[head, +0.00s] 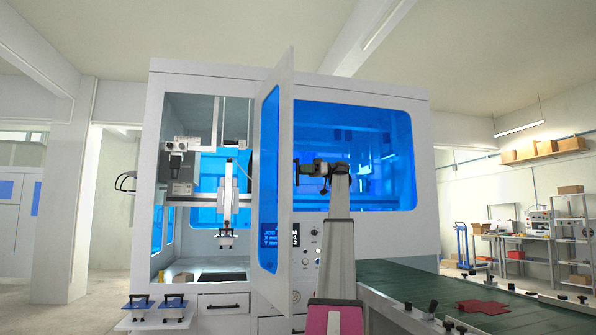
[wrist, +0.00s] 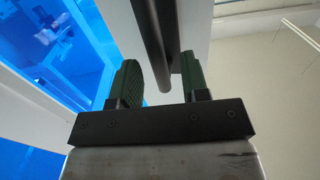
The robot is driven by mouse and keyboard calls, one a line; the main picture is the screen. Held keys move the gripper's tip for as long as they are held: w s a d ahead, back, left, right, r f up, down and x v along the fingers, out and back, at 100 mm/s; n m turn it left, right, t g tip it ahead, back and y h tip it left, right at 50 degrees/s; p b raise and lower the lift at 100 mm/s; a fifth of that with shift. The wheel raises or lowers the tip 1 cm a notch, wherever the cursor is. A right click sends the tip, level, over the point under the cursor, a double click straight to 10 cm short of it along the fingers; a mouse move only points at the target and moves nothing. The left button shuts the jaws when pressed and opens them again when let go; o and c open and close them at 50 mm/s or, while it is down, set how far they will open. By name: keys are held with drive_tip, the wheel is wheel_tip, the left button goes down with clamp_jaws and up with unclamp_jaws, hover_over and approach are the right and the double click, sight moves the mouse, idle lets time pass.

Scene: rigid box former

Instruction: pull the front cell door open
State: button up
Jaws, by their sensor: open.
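The front cell door (head: 285,170) is a white-framed panel with a blue window. In the head view it stands swung well out from the cell front, seen nearly edge-on, leaving the left opening uncovered. My gripper (head: 299,172) is beside the door's near edge, partly hidden. In the wrist view, my gripper (wrist: 162,82) is open, with one green-padded finger on each side of the dark bar handle (wrist: 152,38). The handle's end lies between the fingers, with a visible gap at the right finger; contact at the left finger is unclear.
Inside the cell hangs a white tool (head: 228,205). A small shelf with blue-topped parts (head: 154,318) juts out at lower left. A green conveyor (head: 440,280) with a red flat piece (head: 482,307) runs at right. Control buttons (head: 305,254) sit behind the door.

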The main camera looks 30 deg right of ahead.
drive_tip(key=v, duration=0.7)
drive_tip(key=shift+s+d, duration=0.2)
drive_tip(key=shift+d, duration=0.15)
